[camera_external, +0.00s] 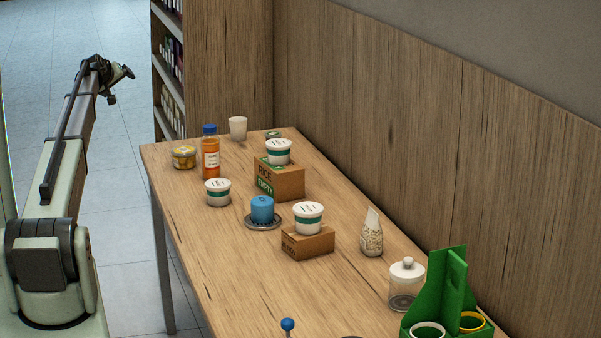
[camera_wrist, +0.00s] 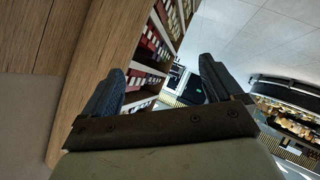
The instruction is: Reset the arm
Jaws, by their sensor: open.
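My gripper (camera_external: 122,72) is raised in the air at the left of the external view, beyond the table's left edge and well clear of it. In the wrist view my gripper (camera_wrist: 160,88) shows two dark fingers spread wide apart, with nothing between them. The wrist camera looks out across the room, past a wooden panel and shelves, and no table object shows in it. My arm stands upright beside the table and touches nothing.
The wooden table (camera_external: 205,262) holds an orange juice bottle (camera_external: 211,160), a blue-topped juicer (camera_external: 262,208), white tubs, cardboard boxes, a glass jar (camera_external: 406,285) and a green carrier (camera_external: 440,295). A wooden wall runs along its right side. A shelf (camera_external: 168,70) stands behind. Floor left of the table is clear.

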